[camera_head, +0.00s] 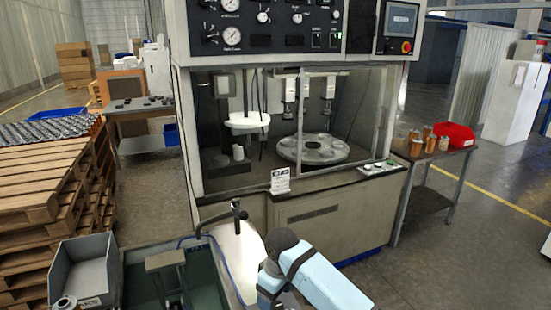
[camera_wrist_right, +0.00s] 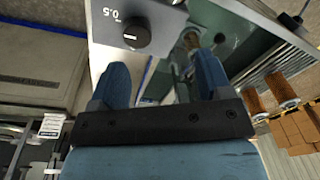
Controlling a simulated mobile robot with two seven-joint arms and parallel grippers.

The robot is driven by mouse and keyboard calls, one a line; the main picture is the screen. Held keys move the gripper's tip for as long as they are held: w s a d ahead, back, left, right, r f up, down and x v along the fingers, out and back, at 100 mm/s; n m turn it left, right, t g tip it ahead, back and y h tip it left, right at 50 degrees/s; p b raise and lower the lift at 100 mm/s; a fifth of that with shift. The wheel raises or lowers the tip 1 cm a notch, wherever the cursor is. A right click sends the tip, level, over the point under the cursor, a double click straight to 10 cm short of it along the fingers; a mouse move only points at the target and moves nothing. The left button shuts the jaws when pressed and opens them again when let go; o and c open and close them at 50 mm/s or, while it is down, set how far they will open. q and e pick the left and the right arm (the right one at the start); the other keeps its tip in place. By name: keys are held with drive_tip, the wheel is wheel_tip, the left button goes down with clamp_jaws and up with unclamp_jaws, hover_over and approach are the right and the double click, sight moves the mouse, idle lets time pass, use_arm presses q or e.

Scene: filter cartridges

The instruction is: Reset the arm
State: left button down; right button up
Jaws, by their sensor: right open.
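My right arm (camera_head: 318,279) shows in the head view as a light blue link with a dark joint, in front of the machine and to the right of the tank. Its fingertips cannot be made out there. In the right wrist view my right gripper (camera_wrist_right: 162,78) has its two blue fingers spread apart, with nothing between them. Beyond the fingers are a panel with a black knob (camera_wrist_right: 137,33) marked 0.5 and part of a greenish tank (camera_wrist_right: 248,42). My left gripper is not in view.
The machine (camera_head: 240,215) holds a round carousel (camera_head: 314,149) behind clear panels. A side table (camera_head: 436,165) at right bears several copper-coloured cartridges (camera_head: 427,132) and a red bin (camera_head: 456,134). A grey bin (camera_head: 85,272) stands left of the tank (camera_head: 133,285). Pallets (camera_head: 40,180) are stacked at left.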

drive_tip(key=s+d+f+m+t+y, duration=0.15)
drive_tip(key=s+d+f, duration=0.3)
drive_tip(key=s, duration=0.45)
drive_tip(key=s+d+f+m+y, duration=0.1)
drive_tip(key=s+d+f+m, duration=0.2)
drive_tip(key=s+d, duration=0.45)
drive_tip(key=s+d+r+m+t+h, duration=0.1)
drive_tip(key=s+d+r+m+h, duration=0.1)
drive_tip(key=s+d, duration=0.6)
drive_tip(key=s+d+r+m+t+h, duration=0.1)
drive_tip(key=s+d+r+m, duration=0.15)
drive_tip(key=s+d, duration=0.6)
drive_tip(key=w+a+f+t+y, duration=0.1)
drive_tip(key=w+a+f+t, duration=0.1)
drive_tip(key=f, duration=0.4)
drive_tip(key=w+a+f+n+t+y, duration=0.1)
drive_tip(key=w+a+f+t, duration=0.1)
drive_tip(key=a+f+t, duration=0.3)
drive_tip(key=shift+a+f+p, duration=0.35)
drive_tip(key=shift+a+f, duration=0.45)
drive_tip(key=shift+f, duration=0.1)
drive_tip(key=shift+w+y, duration=0.1)
drive_tip(key=shift+y, duration=0.15)
